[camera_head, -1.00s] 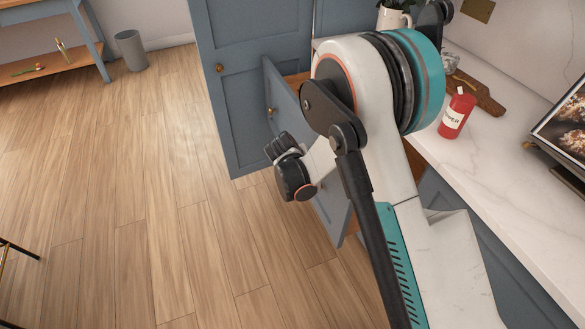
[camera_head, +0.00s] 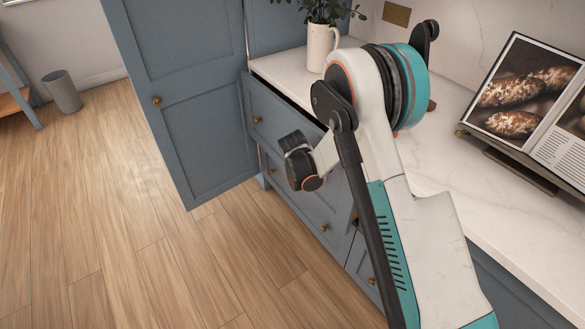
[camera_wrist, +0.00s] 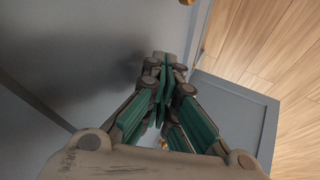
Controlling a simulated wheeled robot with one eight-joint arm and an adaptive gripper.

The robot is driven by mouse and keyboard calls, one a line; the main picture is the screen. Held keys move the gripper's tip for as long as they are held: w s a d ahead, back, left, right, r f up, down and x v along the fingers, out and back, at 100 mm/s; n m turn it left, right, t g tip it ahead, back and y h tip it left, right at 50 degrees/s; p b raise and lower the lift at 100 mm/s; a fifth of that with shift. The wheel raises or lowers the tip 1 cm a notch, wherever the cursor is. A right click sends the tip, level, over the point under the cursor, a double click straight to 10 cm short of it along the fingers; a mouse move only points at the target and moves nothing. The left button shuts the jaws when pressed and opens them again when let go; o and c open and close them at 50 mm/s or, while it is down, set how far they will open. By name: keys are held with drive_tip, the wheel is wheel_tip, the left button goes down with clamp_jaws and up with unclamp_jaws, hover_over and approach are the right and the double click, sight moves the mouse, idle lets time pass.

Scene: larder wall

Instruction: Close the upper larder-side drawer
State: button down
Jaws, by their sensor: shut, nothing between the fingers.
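The upper drawer front (camera_head: 270,112) is a blue-grey panel with brass knobs, just under the white worktop. A narrow dark gap shows along its top edge, so it stands slightly open. My gripper (camera_wrist: 165,80) is shut and empty in the wrist view, with its fingers close to a broad blue-grey front (camera_wrist: 75,60). I cannot tell whether the fingertips touch it. In the head view, my wrist is in front of the drawers and my arm hides the drawer's right part; the fingers are not clear there.
A tall blue-grey door (camera_head: 185,90) stands open to the left of the drawers. A lower drawer (camera_head: 300,205) looks shut. The worktop (camera_head: 450,160) holds a white jug (camera_head: 321,48) with a plant and an open book (camera_head: 530,95) on a stand.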

drive_tip(key=w+d, duration=0.3)
drive_tip(key=d, duration=0.2)
drive_tip(key=shift+w+d, duration=0.15)
drive_tip(key=shift+w, duration=0.15)
idle(0.4)
